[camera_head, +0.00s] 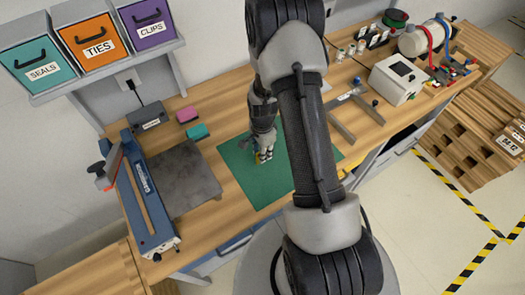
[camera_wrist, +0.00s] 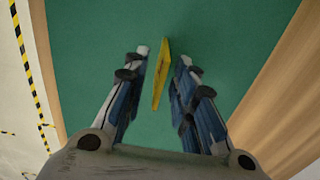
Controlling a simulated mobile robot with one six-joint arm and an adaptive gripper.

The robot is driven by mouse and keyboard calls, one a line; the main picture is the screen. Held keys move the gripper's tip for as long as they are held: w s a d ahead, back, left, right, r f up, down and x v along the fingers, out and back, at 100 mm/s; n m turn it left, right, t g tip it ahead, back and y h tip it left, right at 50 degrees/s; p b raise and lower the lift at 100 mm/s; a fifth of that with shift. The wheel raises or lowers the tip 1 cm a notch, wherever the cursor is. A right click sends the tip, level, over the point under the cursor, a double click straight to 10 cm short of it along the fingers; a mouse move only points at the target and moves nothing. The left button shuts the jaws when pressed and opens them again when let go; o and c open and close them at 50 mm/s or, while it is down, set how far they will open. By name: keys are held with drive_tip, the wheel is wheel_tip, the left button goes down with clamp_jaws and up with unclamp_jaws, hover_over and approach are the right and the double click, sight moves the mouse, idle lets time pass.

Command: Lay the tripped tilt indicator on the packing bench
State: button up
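A thin yellow piece, which looks like the tilt indicator (camera_wrist: 161,73), shows nearly edge-on between my fingers in the wrist view. Its face and any tripped mark cannot be read. I cannot tell whether the yellow piece touches the mat.
A blue sealer (camera_head: 148,195) and a dark plate (camera_head: 184,180) stand left of the mat. Pink (camera_head: 187,115) and teal (camera_head: 197,132) blocks lie behind it. A white printer-like box (camera_head: 397,79) stands at the right. Labelled bins (camera_head: 90,45) hang above the back left.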

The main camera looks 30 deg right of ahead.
drive_tip(key=a+r+n+t+p, duration=0.1)
drive_tip(key=a+r+n, duration=0.1)
drive_tip(key=r, duration=0.9)
drive_tip(key=a+r+n, duration=0.1)
drive_tip(key=r+n, duration=0.1)
drive_tip(key=r, duration=0.9)
drive_tip(key=s+a+r+n+t, duration=0.1)
drive_tip(key=s+a+r+n, duration=0.3)
drive_tip(key=s+r+n, duration=0.2)
drive_tip(key=s+a+r+n+t, duration=0.2)
drive_tip(key=s+a+r+n, duration=0.3)
drive_tip(key=s+r, duration=0.6)
drive_tip(key=s+n, duration=0.2)
drive_tip(key=shift+s+a+r+n+t, duration=0.25)
drive_tip(key=shift+s+n+t, duration=0.05)
drive_tip(key=shift+s, duration=0.05)
